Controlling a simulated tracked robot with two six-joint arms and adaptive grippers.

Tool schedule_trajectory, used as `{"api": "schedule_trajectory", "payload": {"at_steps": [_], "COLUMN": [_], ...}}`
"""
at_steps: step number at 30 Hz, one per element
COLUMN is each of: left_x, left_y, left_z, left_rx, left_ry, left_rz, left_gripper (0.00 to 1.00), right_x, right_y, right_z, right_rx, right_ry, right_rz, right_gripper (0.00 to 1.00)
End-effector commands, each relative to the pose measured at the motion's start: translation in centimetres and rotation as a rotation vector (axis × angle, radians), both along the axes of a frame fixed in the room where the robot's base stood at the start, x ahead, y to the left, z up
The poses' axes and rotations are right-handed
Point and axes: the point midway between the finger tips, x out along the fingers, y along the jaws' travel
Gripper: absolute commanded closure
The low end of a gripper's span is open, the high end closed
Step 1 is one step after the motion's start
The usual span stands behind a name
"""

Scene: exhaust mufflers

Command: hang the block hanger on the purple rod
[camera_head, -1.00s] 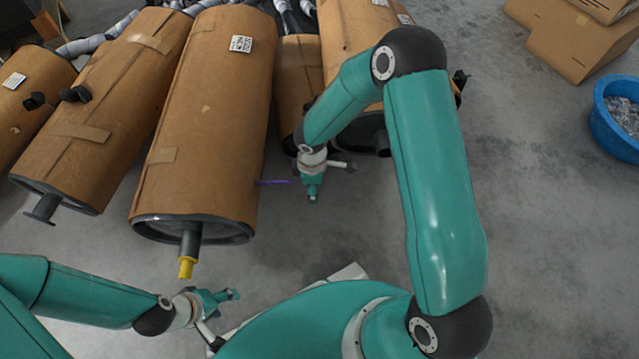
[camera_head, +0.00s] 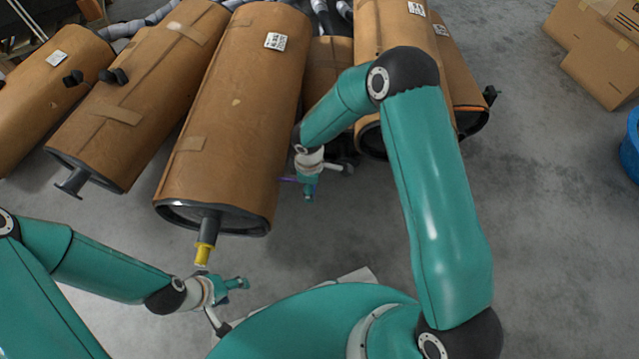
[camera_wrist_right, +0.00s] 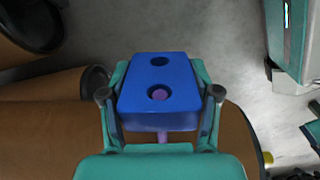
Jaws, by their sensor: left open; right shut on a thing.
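The block hanger (camera_wrist_right: 158,88) is a blue block with two round holes. My right gripper (camera_wrist_right: 160,94) is shut on it, one finger on each side. The purple rod (camera_wrist_right: 163,137) shows below the block in the right wrist view, and purple shows in the block's nearer hole. I cannot tell how far the rod passes through. In the head view a short stretch of the purple rod (camera_head: 287,179) shows beside the large muffler, just left of my right gripper (camera_head: 308,192). My left gripper (camera_head: 238,284) is open and empty, below that muffler's yellow-tipped pipe.
Several brown wrapped mufflers lie across the back; the large one (camera_head: 235,110) ends near both grippers. Its yellow-tipped pipe (camera_head: 204,250) points towards my left arm. Cardboard boxes (camera_head: 603,60) and a blue tub (camera_head: 631,148) stand at the right.

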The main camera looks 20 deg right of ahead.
Motion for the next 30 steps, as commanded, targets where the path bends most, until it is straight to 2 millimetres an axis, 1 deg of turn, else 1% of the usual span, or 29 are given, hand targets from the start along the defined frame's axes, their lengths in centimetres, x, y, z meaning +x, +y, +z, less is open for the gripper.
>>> {"api": "schedule_trajectory", "payload": {"at_steps": [1, 9, 15, 21, 30], "left_x": [0.0, 0.0, 0.0, 0.0, 0.0], "left_y": [0.0, 0.0, 0.0, 0.0, 0.0], "left_z": [0.1, 0.6, 0.2, 0.1, 0.1], "left_rx": [0.000, 0.000, 0.000, 0.000, 0.000], "left_ry": [0.000, 0.000, 0.000, 0.000, 0.000], "left_rz": [0.000, 0.000, 0.000, 0.000, 0.000], "left_gripper": [0.42, 0.42, 0.42, 0.42, 0.42], "right_x": [0.1, 0.8, 1.3, 1.5, 1.5], "right_y": [0.6, 1.9, 2.7, 3.0, 3.0], "right_z": [-0.2, -0.3, -0.5, -0.4, -0.3], "right_rx": [0.005, 0.004, 0.005, 0.005, 0.005], "right_ry": [-0.001, 0.003, 0.002, 0.001, 0.002], "right_rz": [0.004, 0.004, 0.003, 0.002, 0.002], "right_gripper": [1.00, 1.00, 1.00, 1.00, 1.00]}}
